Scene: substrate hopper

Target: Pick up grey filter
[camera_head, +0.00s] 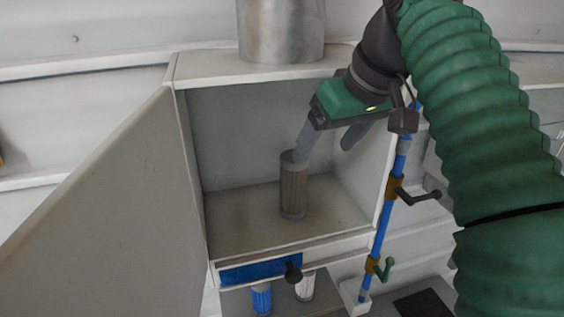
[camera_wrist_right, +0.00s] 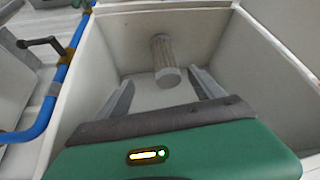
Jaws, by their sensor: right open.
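The grey filter (camera_head: 293,190) is a ribbed cylinder standing upright on the floor of the open box-shaped hopper (camera_head: 226,215). It also shows in the right wrist view (camera_wrist_right: 164,58), beyond the fingertips and roughly between their lines. My right gripper (camera_head: 324,154) reaches into the hopper from the upper right with its two grey fingers spread. In the head view one fingertip overlaps the filter's top rim; I cannot tell if they touch. In the right wrist view the gripper (camera_wrist_right: 160,82) is open with nothing between its fingers. My left gripper is not in view.
The hopper's door (camera_head: 110,205) stands open at the left. A blue pipe (camera_head: 390,190) with handled valves runs along its right side. A blue filter (camera_head: 262,298) and a white filter (camera_head: 304,287) stand below. The hopper's side walls lie close around my gripper.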

